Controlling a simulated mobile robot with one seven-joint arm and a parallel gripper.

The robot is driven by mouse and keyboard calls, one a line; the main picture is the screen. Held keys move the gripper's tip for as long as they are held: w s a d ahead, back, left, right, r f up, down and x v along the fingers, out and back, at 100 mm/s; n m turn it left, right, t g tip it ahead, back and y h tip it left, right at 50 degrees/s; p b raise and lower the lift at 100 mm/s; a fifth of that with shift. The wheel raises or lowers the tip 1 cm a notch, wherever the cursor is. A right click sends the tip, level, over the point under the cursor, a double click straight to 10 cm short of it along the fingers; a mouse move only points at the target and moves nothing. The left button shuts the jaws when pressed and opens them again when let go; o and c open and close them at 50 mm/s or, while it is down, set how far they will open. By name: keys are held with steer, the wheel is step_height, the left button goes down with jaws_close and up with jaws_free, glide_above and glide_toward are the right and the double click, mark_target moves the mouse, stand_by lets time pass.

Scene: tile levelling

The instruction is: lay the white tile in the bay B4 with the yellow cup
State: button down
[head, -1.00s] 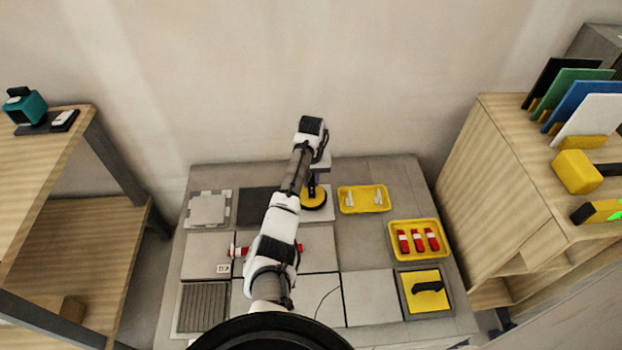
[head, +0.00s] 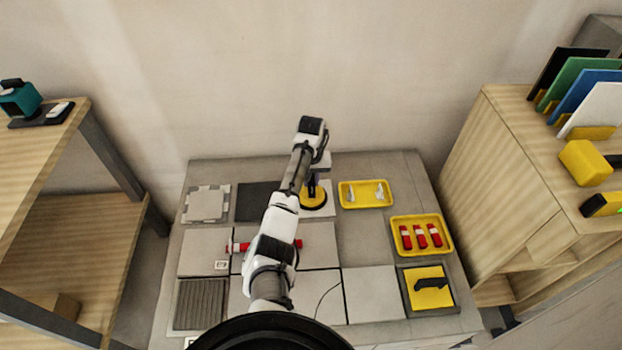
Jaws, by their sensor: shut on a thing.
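The yellow cup (head: 321,203) is a round disc with a dark blue handle in the back row. It is on a pale, whitish tile (head: 329,211); I cannot tell whether both are raised. My gripper (head: 313,181) points down over the cup and is shut on its handle; my arm hides part of this. Another white panel (head: 601,108) stands in a rack at the right. No B4 label is readable. A bare grey area (head: 362,240) lies right of the middle row.
A yellow tray with pale pieces (head: 346,204) and a yellow tray with red pieces (head: 397,247) lie at the right. Wooden furniture (head: 520,180) flanks the floor area.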

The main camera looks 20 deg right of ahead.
steer(key=c, duration=1.2)
jaws_free()
step_height(320, 180, up, 14)
steer(key=shift+p, duration=0.4)
